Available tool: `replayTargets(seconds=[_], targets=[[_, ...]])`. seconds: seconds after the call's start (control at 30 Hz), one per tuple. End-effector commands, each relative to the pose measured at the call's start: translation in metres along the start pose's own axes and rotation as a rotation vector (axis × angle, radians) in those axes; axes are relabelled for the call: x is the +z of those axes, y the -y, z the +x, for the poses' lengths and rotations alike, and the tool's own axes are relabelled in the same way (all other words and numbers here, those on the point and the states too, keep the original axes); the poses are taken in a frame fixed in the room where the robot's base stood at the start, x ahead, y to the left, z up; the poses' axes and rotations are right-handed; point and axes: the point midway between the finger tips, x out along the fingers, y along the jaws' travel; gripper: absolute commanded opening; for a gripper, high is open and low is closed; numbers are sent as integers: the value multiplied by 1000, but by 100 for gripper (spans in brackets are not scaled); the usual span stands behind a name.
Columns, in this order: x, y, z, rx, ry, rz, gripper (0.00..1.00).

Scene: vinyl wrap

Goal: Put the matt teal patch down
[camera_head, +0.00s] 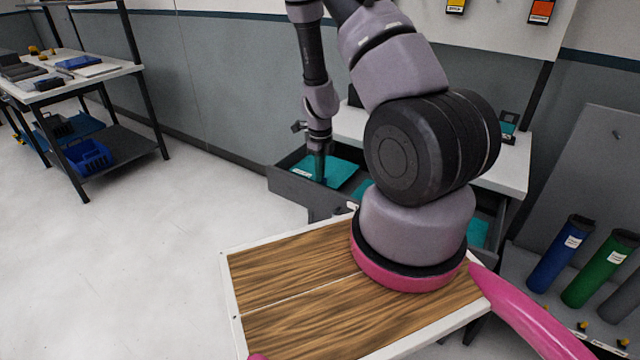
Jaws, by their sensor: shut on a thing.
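My gripper (320,172) points down over an open dark grey drawer (287,186) of a white-topped workbench. It is shut on a flat teal patch (341,174) with a small pale label at its left end. The patch lies flat, in or just above the drawer; I cannot tell if it touches the bottom. Another teal piece (362,188) shows to its right, partly hidden behind my arm. More teal (478,232) shows low on the right of my arm. The finish of these pieces is hard to judge.
The bench top (504,175) is partly hidden by my arm. Blue and green rolls (558,255) stand on a rack at the right. A shelf table (62,84) with a blue bin (88,157) stands at the far left. The floor between is clear.

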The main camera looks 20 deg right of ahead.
Motion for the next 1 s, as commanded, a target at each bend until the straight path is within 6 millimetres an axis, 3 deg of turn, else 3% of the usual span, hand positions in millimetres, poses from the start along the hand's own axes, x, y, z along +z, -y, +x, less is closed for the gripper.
replayTargets(seconds=[0.3,0.67,0.77,1.0], targets=[[0,0,39,1,0,0,0],[0,0,42,1,0,-1,0],[0,0,43,0,1,-1,32],[0,0,42,0,1,-1,35]])
